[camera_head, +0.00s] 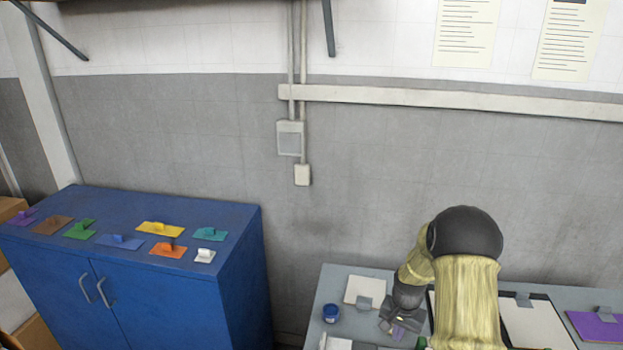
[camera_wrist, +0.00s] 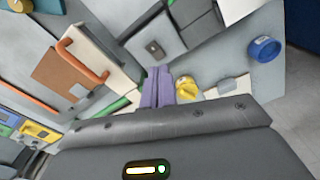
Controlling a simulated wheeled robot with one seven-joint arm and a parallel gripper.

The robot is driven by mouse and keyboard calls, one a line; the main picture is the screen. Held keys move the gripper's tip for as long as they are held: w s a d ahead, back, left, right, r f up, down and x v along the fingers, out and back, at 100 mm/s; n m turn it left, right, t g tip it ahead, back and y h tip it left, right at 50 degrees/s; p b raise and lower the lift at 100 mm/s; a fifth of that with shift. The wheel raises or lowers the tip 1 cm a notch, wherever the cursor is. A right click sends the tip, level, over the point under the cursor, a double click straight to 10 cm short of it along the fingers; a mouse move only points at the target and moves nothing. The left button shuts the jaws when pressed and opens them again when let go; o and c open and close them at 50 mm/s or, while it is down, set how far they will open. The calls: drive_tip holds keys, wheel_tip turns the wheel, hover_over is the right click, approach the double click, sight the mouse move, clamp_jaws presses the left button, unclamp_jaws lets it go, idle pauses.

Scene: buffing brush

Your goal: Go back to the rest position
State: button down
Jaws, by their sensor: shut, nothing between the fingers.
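My gripper (camera_head: 398,330) is low over the grey workbench (camera_head: 324,302) at the lower right of the head view, under my yellow-sleeved arm. In the wrist view, its two purple fingers (camera_wrist: 158,76) are together with nothing between them. A small yellow object (camera_wrist: 187,90) shows just right of the fingers; I cannot tell what it is. My arm hides part of the bench in the head view.
A blue cabinet (camera_head: 150,295) at left bears several coloured plates with raised handles, such as an orange one (camera_head: 168,250). On the bench are a blue jar (camera_head: 331,313), a white board (camera_head: 364,289) and a purple plate (camera_head: 595,325). A gap separates cabinet and bench.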

drive_tip(key=s+a+r+n+t+b, duration=0.1)
drive_tip(key=s+a+r+n+b, duration=0.1)
drive_tip(key=s+r, duration=0.4)
drive_tip(key=s+a+r+n+t+b, duration=0.1)
drive_tip(key=s+a+r+n, duration=0.3)
drive_tip(key=s, duration=1)
drive_tip(key=a+r+b, duration=0.1)
drive_tip(key=a+r, duration=0.2)
drive_tip(key=shift+s+n, duration=0.3)
drive_tip(key=shift+n, duration=0.1)
drive_tip(key=shift+a+r, duration=0.1)
